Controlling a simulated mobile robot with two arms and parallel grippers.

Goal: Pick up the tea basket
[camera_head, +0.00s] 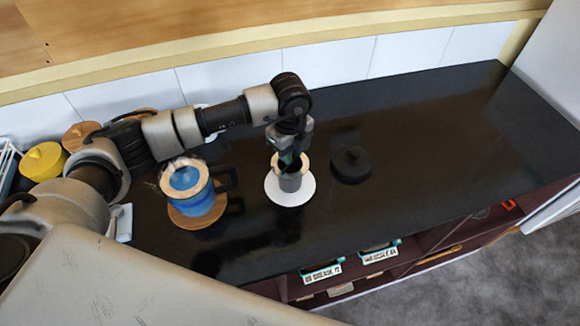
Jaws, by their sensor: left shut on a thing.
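The tea basket (290,182) looks like a small grey cylinder with a pale rim. It is upright at the white round saucer (275,193) in the middle of the dark counter; whether it touches the saucer is hard to tell. My left gripper (289,161) reaches down from above and is shut on the basket at its rim. The gripper hides part of the basket's top. My right gripper is not in view.
A blue pot (192,202) with a pale rim and dark handle stands left on a wooden coaster (183,219). A black lid (350,164) lies right of the saucer. A yellow-lidded pot (44,160) is far left. The counter's right side (450,130) is clear.

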